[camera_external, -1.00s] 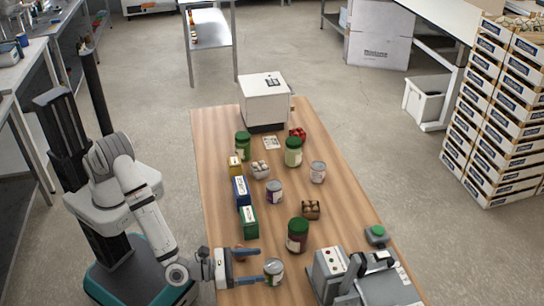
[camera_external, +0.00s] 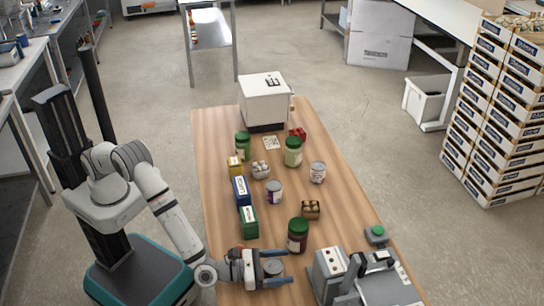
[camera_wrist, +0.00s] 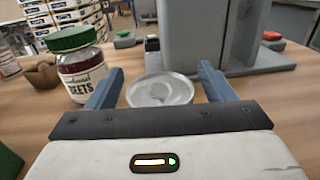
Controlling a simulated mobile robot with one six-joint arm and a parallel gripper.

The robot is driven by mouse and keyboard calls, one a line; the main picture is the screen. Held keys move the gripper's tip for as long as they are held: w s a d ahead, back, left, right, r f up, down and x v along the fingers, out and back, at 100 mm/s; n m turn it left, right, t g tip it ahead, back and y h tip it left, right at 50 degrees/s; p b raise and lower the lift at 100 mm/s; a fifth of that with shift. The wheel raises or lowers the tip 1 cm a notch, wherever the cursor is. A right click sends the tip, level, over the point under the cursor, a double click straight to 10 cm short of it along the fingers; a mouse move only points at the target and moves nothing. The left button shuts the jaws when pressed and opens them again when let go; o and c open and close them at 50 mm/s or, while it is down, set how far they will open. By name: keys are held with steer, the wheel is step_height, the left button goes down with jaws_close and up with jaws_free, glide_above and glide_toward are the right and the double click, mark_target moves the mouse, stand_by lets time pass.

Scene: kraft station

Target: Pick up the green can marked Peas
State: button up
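A can with a silver lid (camera_external: 272,267) stands upright near the front edge of the table. Its lid also shows in the wrist view (camera_wrist: 160,90). My gripper (camera_external: 287,267) is around it, one blue finger on each side. In the wrist view the fingers (camera_wrist: 161,72) are spread wide, with a gap between each finger and the lid. The gripper is open. The can's label is hidden, so I cannot read Peas or confirm its colour.
A green-lidded jar marked Beets (camera_external: 297,235) stands close beyond my gripper; it also shows in the wrist view (camera_wrist: 84,72). A grey machine (camera_external: 335,270) is to the right. A green box (camera_external: 249,222) and other cans and jars stand farther back.

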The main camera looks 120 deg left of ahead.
steer(key=c, duration=1.1)
